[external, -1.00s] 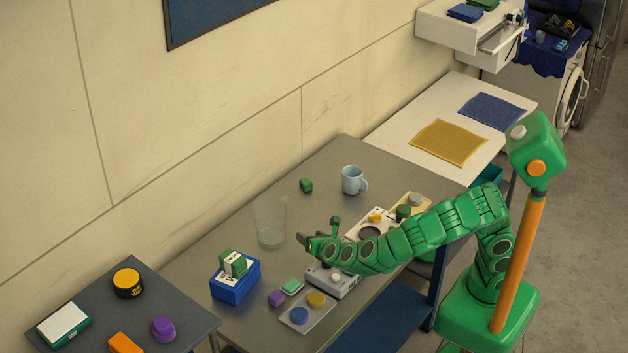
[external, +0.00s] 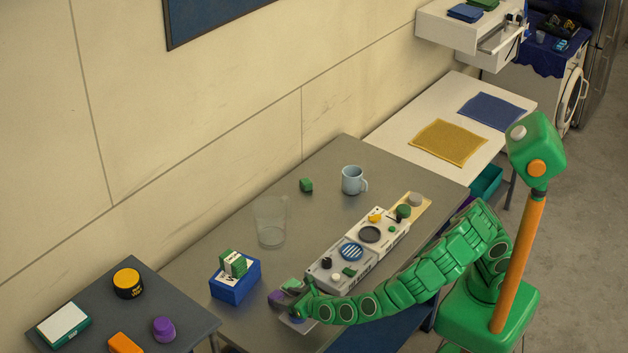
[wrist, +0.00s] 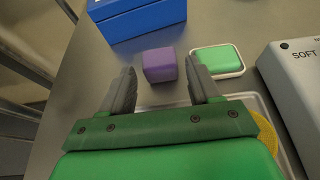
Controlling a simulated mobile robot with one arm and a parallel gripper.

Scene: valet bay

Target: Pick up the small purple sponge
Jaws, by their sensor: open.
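The small purple sponge (wrist: 159,64), a rounded block, lies on the grey table in the wrist view. It sits just ahead of my open gripper (wrist: 161,74), between the lines of its two grey fingers, with its near edge about level with the fingertips. I cannot tell if a finger touches it. In the external view the purple sponge (external: 275,298) shows partly beside my gripper (external: 286,303), low at the table's front left; the fingers hide some of it.
A green block in a white dish (wrist: 231,73) lies close right of the right finger. A blue box (wrist: 120,18) stands beyond. The tray (wrist: 259,98) lies under the gripper. A labelled grey device (wrist: 300,90) stands right. A clear glass (external: 270,222) is farther back.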

